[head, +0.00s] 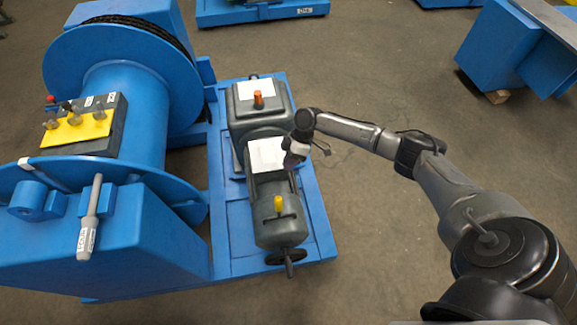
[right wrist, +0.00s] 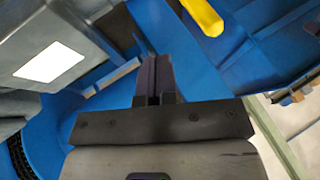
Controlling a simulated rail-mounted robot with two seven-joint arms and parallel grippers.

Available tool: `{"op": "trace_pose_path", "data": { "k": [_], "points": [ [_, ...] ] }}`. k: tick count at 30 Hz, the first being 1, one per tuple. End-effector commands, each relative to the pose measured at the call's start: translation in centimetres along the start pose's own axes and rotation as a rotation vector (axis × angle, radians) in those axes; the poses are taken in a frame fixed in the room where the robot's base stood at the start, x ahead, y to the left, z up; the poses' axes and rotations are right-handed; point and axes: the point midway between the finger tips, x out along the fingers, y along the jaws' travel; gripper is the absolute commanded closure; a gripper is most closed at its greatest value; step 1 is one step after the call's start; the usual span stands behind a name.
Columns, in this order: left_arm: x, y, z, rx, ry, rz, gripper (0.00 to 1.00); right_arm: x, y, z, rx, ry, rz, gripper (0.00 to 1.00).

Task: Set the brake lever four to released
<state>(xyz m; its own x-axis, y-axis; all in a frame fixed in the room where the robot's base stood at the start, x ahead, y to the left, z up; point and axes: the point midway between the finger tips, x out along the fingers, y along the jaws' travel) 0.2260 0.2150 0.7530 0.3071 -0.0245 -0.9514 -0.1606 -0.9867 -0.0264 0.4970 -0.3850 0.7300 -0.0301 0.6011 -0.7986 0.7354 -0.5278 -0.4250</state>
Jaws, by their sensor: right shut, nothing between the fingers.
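My right gripper (head: 290,161) is beside the grey motor unit (head: 277,226), at the edge of its white label plate. In the right wrist view its two dark fingers (right wrist: 153,72) are together with nothing between them. A grey lever (head: 89,218) with a small printed label stands at the front left of the blue drum frame, far from the gripper. A short yellow knob (head: 278,204) and an orange knob (head: 258,99) sit on the grey units. A yellow piece (right wrist: 203,15) shows at the top of the right wrist view. I cannot read which is lever four. My left gripper is out of view.
A big blue drum (head: 113,84) fills the left side. A control box with a yellow panel (head: 75,129) and several small knobs is in front of it. A dark handwheel (head: 287,257) sticks out at the motor's front.

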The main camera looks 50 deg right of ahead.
Motion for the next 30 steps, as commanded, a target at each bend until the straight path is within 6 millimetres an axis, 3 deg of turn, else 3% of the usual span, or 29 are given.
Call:
{"op": "trace_pose_path", "data": {
  "k": [3,12,21,30],
  "points": [
    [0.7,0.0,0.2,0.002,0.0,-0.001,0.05,2.7,0.1,0.1,0.0,-0.001,-0.003,1.0],
    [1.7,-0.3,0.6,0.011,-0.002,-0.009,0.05,7.8,0.0,0.1,-0.001,-0.001,-0.001,1.0],
    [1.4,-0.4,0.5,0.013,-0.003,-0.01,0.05,8.9,-3.0,0.1,0.001,-0.002,-0.001,1.0],
    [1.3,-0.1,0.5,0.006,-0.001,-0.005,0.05,9.2,-3.5,0.1,0.001,-0.001,0.0,1.0]
  ]
}}
